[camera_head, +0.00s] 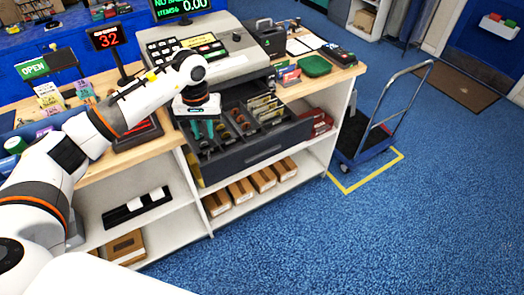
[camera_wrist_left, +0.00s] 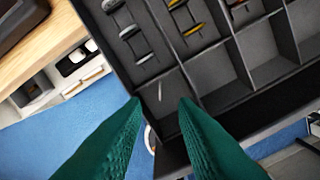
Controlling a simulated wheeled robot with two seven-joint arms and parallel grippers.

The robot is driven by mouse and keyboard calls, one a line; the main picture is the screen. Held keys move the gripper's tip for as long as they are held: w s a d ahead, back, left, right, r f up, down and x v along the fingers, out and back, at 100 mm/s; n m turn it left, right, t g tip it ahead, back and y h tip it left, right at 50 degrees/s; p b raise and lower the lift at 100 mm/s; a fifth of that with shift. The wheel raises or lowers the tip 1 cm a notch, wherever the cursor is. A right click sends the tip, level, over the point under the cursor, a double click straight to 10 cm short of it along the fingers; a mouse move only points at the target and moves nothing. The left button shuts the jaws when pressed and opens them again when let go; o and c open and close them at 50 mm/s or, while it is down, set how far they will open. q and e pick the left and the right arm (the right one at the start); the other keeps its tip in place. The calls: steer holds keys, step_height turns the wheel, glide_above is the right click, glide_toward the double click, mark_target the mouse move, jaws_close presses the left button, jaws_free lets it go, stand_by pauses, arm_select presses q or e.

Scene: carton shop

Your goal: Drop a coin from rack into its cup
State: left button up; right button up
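The open cash drawer (camera_head: 262,150) has coin racks at the back and cups at the front. In the left wrist view, silver coins (camera_wrist_left: 127,31) stand in the left rack and gold-coloured coins (camera_wrist_left: 193,29) in the rack beside it. The front cup (camera_wrist_left: 172,118) below the silver coins holds a thin pale sliver (camera_wrist_left: 160,91), perhaps a coin on edge. My left gripper (camera_head: 203,130) is over the drawer's left part. Its green fingers (camera_wrist_left: 160,101) are apart, with nothing touching both, above that cup. My right gripper is not in view.
The cash register (camera_head: 225,45) stands behind the drawer on the wooden counter (camera_head: 93,165). Banknotes (camera_head: 265,107) lie in the drawer's right part. A card reader (camera_head: 338,54) and green pad (camera_head: 314,66) are at the right. Brown boxes (camera_head: 240,191) fill the shelf below.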

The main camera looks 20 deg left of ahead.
arm_select(q)
step_height(320, 180, up, 12)
steer(key=b, duration=0.2)
steer(key=shift+b, duration=0.35)
stand_by(0.4)
